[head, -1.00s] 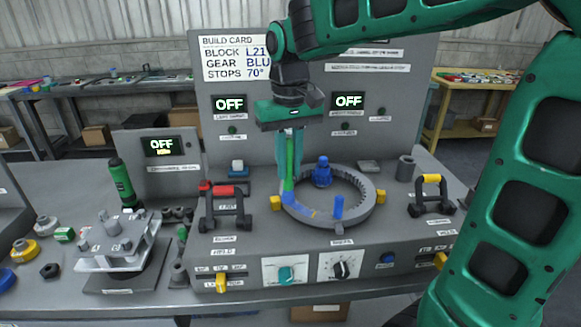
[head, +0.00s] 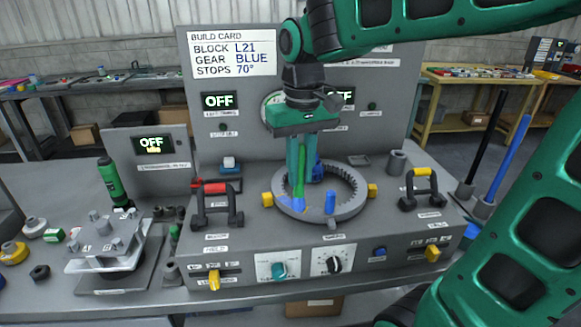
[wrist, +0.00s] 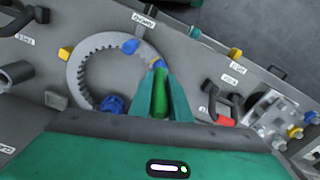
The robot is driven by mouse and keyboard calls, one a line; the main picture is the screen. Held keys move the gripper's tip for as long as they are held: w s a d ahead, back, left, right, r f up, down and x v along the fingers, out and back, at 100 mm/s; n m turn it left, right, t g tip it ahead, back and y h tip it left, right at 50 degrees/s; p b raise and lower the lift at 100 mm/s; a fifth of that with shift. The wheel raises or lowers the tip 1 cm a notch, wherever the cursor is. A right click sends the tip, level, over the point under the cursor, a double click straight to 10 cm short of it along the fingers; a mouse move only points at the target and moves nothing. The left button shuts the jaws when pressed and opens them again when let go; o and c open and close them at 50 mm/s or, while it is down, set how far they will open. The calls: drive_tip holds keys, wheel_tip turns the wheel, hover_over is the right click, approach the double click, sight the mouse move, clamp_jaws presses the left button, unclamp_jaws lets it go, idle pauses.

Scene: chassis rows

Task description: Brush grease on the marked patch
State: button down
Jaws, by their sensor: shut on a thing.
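My gripper (head: 299,188) is shut on a green-handled brush (head: 299,170), which points down over the front left of the grey toothed ring (head: 352,205). The brush end looks on or just above the ring; contact is unclear. In the wrist view, the brush (wrist: 160,95) sits between the fingers, and small yellowish marks show on the ring (wrist: 83,58) just beyond its end. A blue peg (head: 331,202) stands at the ring's front, and a blue part (head: 318,171) is partly hidden behind my gripper.
A red-topped handle frame (head: 216,204) stands left of the ring and a yellow-topped one (head: 422,188) right of it. Yellow blocks (head: 267,199) flank the ring. A metal fixture (head: 108,245) is at left. The upright panel (head: 380,100) stands behind.

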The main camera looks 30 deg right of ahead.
drive_tip(key=shift+s+d, duration=0.2)
drive_tip(key=shift+s, duration=0.25)
drive_tip(key=w+a, duration=0.2)
drive_tip(key=w, duration=0.4)
drive_tip(key=shift+w+a, duration=0.15)
drive_tip(key=shift+a, duration=0.15)
drive_tip(key=shift+r, duration=0.1)
wheel_tip(320, 180, up, 6)
idle(0.9)
drive_tip(key=shift+r, duration=1.5)
